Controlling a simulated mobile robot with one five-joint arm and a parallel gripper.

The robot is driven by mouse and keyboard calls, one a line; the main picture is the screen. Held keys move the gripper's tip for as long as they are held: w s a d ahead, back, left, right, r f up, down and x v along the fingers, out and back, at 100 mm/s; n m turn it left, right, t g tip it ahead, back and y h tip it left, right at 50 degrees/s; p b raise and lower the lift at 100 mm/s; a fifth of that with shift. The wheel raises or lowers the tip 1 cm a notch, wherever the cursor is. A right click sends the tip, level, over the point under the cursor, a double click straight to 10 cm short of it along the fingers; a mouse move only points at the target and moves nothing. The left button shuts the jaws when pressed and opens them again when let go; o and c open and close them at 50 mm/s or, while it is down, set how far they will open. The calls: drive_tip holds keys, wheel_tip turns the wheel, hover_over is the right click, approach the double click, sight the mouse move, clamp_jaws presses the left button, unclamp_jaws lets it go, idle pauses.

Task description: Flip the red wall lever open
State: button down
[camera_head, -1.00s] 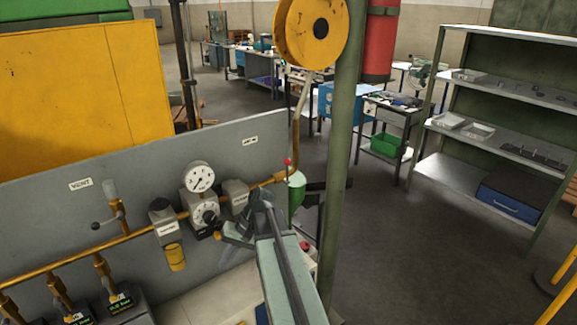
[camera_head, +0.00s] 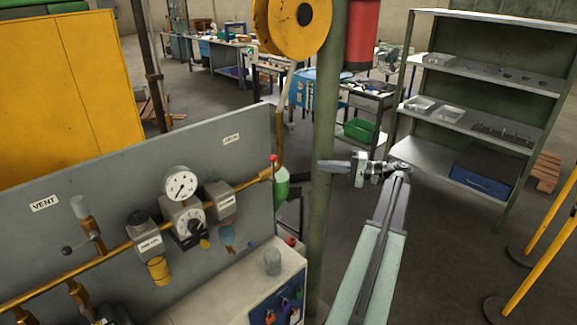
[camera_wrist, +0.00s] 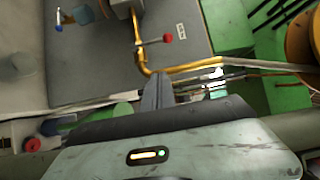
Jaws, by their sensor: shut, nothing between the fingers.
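The red-tipped lever (camera_head: 273,159) stands upright at the right end of the brass pipe on the grey panel, with its red knob on top. In the wrist view the red knob (camera_wrist: 168,38) and its short arm show above the fingers, beside the brass pipe. In the wrist view the shut fingers (camera_wrist: 158,85) are empty and apart from the lever.
A pressure gauge (camera_head: 181,184) and valves line the grey panel (camera_head: 110,180). A low white cabinet (camera_head: 285,262) stands below. Open floor (camera_head: 440,260) lies to the right.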

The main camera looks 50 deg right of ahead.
approach(273, 168)
drive_tip(key=w+d, duration=0.2)
drive_tip(key=w, duration=0.3)
drive_tip(key=shift+w+a+r, duration=0.1)
drive_tip(key=shift+w+a, duration=0.1)
drive_tip(key=shift+a, duration=0.45)
drive_tip(key=shift+w+a+r, duration=0.1)
drive_tip(key=shift+w+a, duration=0.15)
drive_tip(key=shift+a, duration=0.35)
drive_tip(key=shift+w+a+r, duration=0.1)
drive_tip(key=shift+w+a, duration=0.1)
drive_tip(key=shift+a, duration=0.45)
drive_tip(key=shift+r+p, duration=0.1)
drive_tip(key=shift+p, duration=0.2)
